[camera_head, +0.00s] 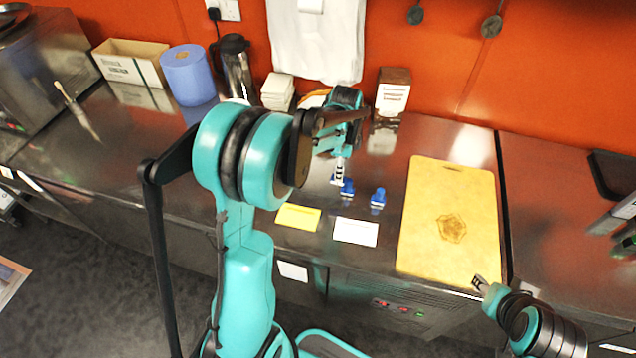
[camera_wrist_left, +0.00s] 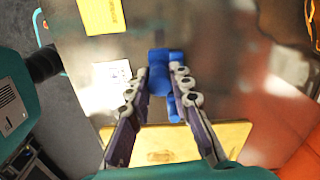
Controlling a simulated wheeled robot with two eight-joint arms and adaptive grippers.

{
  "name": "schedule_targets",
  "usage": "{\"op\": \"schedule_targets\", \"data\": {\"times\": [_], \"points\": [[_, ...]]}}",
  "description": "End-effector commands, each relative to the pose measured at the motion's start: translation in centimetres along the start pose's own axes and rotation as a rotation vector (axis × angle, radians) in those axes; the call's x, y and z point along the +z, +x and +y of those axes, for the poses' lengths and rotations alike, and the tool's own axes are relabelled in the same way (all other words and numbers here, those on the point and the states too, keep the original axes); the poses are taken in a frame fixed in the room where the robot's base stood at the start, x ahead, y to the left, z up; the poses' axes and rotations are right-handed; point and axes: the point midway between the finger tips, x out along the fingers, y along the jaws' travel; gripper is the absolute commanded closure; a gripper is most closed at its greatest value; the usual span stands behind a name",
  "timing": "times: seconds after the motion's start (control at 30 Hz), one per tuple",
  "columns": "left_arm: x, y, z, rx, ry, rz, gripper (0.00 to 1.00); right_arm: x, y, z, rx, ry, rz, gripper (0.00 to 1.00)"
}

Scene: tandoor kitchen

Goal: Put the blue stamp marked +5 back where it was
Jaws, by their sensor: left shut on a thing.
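Two blue stamps show in the head view. One (camera_head: 347,187) is at the tips of my left gripper (camera_head: 338,179); the other (camera_head: 378,198) stands on the steel counter a little to the right. In the left wrist view my left gripper (camera_wrist_left: 163,88) is shut on a blue stamp (camera_wrist_left: 159,76), held between its fingertips. More blue shows just below it, probably the second stamp, partly overlapped. The +5 mark is not readable. I cannot tell whether the held stamp touches the counter. My right gripper (camera_head: 480,284) is by the board's front right corner, its fingers too small to judge.
A yellow card (camera_head: 298,217) and a white card (camera_head: 356,232) lie along the counter's front. A wooden board (camera_head: 448,190) lies to the right. A white-and-brown box (camera_head: 393,91), a dark flask (camera_head: 236,66) and a blue roll (camera_head: 188,78) stand along the wall.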

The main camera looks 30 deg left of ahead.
Motion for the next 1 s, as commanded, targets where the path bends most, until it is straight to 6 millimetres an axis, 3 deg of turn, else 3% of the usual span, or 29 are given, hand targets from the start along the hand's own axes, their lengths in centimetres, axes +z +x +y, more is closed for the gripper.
{"op": "schedule_targets", "data": {"times": [0.1, 0.33, 0.53, 0.77, 1.0], "points": [[2.9, 2.1, -1.2, 0.0, -0.006, 0.0, 0.98, 0.5, 0.7, 0.0, 0.0, 0.0, 0.0, 0.6], [6.4, 4.3, -2.6, 0.0, -0.001, 0.0, 0.98, 0.9, 1.2, 0.0, 0.0, 0.0, 0.0, 0.6], [7.0, 5.3, -2.8, 0.0, 0.0, 0.0, 0.98, 1.0, 1.4, 0.0, 0.0, 0.0, 0.0, 0.6], [6.9, 8.6, -2.8, 0.0, 0.001, 0.0, 0.98, 1.6, 2.2, 0.0, 0.0, 0.0, 0.0, 0.6], [6.9, 8.6, -2.8, 0.0, 0.001, 0.0, 0.98, 1.5, 2.1, 0.0, 0.0, 0.0, 0.0, 0.6]]}}
